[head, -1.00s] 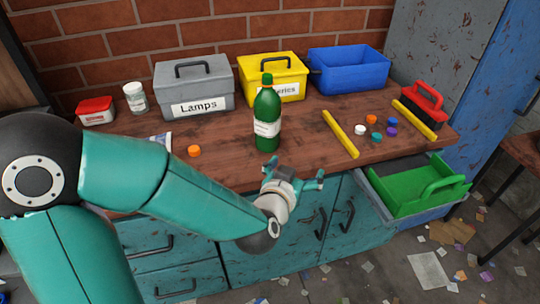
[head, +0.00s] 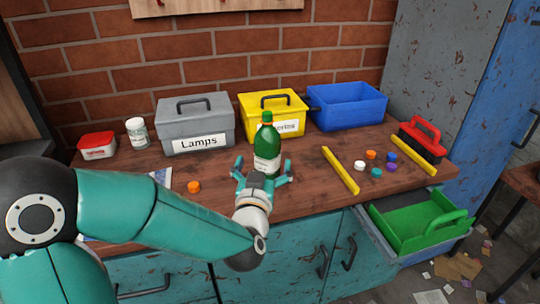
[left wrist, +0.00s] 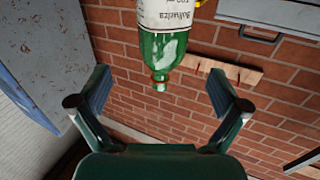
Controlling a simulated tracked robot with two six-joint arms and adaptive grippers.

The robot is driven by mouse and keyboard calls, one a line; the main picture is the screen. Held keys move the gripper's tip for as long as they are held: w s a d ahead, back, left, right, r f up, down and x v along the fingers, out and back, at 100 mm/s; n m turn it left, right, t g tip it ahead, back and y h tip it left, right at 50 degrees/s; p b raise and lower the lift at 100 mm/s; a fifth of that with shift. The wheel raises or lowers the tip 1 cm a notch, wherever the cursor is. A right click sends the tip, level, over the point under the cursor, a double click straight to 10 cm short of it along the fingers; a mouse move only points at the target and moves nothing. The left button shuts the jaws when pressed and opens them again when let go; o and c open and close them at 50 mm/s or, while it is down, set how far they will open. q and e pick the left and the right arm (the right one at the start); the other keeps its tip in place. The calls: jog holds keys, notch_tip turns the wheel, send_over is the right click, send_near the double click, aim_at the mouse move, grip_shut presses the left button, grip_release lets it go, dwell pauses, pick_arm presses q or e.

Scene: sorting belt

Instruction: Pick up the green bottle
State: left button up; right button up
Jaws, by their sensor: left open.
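The green bottle (head: 267,145) stands upright on the wooden workbench, with a white label round its body. My left gripper (head: 263,168) is open at the near side of the bottle, its fingers spread to either side of the bottle's lower part. In the left wrist view the picture is turned over: the bottle (left wrist: 166,48) hangs neck-down in the gap between the open fingers (left wrist: 160,88). The fingers do not grip it. Its base is out of that frame. My right gripper is not in view.
Behind the bottle stand a grey "Lamps" box (head: 194,128), a yellow box (head: 245,122) and an open blue bin (head: 348,117). An orange cap (head: 194,187) lies left of the gripper. A yellow bar (head: 340,170) and several caps lie right. A green tray (head: 405,235) sits in an open drawer.

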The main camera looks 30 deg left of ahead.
aim_at(267, 143)
pick_arm(q)
jog(key=x, duration=0.3)
jog(key=shift+f, duration=0.2)
jog(key=shift+x, duration=2.9)
jog(key=shift+s+a, duration=0.1)
jog(key=shift+a, duration=0.05)
jog(key=c, duration=1.8)
grip_shut()
jog(key=shift+r+p, duration=0.1)
jog(key=shift+p, duration=0.2)
